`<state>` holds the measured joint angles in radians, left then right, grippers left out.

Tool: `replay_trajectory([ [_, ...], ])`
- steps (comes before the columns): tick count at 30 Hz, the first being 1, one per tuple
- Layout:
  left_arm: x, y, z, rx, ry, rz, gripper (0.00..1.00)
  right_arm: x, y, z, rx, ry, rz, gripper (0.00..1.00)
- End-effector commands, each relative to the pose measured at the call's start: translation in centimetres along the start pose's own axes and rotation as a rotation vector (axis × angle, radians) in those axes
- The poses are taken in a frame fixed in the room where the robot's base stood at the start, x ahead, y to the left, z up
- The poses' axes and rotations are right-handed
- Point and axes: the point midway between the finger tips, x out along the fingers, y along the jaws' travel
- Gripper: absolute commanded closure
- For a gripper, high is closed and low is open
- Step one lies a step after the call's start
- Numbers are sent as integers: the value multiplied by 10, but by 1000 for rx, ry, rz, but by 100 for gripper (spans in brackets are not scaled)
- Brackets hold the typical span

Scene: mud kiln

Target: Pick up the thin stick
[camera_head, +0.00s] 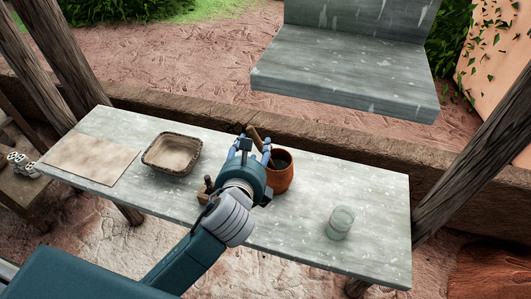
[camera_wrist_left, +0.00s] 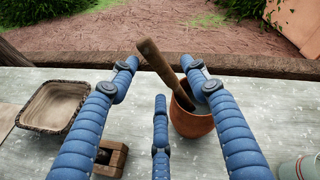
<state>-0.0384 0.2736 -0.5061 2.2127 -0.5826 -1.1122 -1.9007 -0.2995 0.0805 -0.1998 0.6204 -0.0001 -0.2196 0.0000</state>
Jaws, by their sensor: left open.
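The thin stick (camera_head: 254,134) is brown wood and leans out of a reddish-orange clay pot (camera_head: 281,178). In the left wrist view the stick (camera_wrist_left: 155,62) tilts up and to the left, and its lower end is hidden inside the pot (camera_wrist_left: 190,122). My left gripper (camera_head: 255,147) is over the table beside the pot. Its blue fingers are spread open. In the left wrist view the stick's upper part shows between the two upper fingertips of the left gripper (camera_wrist_left: 160,66). I cannot tell whether any finger touches it. My right gripper is not in view.
A low mud wall (camera_head: 370,150) runs behind. The table between pot and glass is clear.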

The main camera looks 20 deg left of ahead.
Motion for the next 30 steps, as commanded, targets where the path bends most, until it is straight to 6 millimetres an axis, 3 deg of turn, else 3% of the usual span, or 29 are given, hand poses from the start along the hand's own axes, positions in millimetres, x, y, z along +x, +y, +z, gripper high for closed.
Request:
replay_trajectory([
  [9, 43, 2, -1, 0, 0, 1, 53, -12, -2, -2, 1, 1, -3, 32],
  [17, 47, 3, -2, -1, 1, 1, 53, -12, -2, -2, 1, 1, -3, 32],
  [24, 46, 3, -2, -1, 1, 1, 96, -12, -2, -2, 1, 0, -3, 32],
  [30, 46, 3, -2, 0, 1, 1, 96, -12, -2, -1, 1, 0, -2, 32],
])
